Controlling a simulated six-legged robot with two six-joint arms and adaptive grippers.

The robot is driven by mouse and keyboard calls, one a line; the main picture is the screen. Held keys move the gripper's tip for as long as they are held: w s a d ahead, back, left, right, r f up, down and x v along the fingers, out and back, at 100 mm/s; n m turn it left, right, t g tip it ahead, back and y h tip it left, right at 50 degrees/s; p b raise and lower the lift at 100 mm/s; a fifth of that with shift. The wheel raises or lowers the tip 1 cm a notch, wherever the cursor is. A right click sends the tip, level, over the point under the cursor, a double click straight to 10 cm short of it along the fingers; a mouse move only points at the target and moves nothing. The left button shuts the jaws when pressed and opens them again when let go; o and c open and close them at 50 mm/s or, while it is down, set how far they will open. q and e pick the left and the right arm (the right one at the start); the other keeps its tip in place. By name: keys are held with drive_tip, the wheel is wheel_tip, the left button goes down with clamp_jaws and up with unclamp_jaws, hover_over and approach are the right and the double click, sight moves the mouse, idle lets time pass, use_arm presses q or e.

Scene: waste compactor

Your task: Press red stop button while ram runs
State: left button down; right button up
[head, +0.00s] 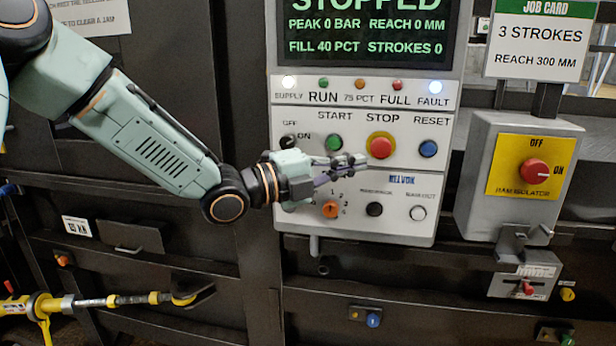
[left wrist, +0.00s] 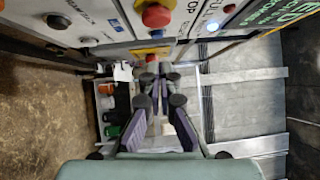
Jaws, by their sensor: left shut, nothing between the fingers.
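The red stop button (head: 381,147) sits on a yellow ring on the white control panel (head: 300,222). It also shows near the top of the left wrist view (left wrist: 156,15). My left gripper (head: 358,161) is shut and empty, its fingertips in front of the panel just left of and slightly below the button in the head view. I cannot tell whether they touch it. The display (head: 366,30) reads STOPPED, peak 0 bar, reach 0 mm, fill 40 pct, strokes 0. The supply lamp (head: 288,82) and fault lamp (head: 435,87) look lit white. My right gripper is not in view.
The green start button (head: 333,143) is left of the stop button, the blue reset button (head: 428,149) right. An orange selector (head: 330,209) sits below my gripper. The red ram isolator (head: 534,171) is at right, pointing to ON. A job card (head: 543,40) asks 3 strokes, reach 300 mm.

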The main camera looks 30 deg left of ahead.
use_arm(q)
drive_tip(key=p+v, duration=0.1)
drive_tip(key=v, duration=0.6)
drive_tip(key=shift+a, duration=0.25)
idle(0.5)
drive_tip(key=shift+w+f, duration=0.2)
drive_tip(key=shift+f, duration=0.05)
drive_tip(key=shift+s+d+r, duration=0.1)
drive_tip(key=shift+s, duration=0.1)
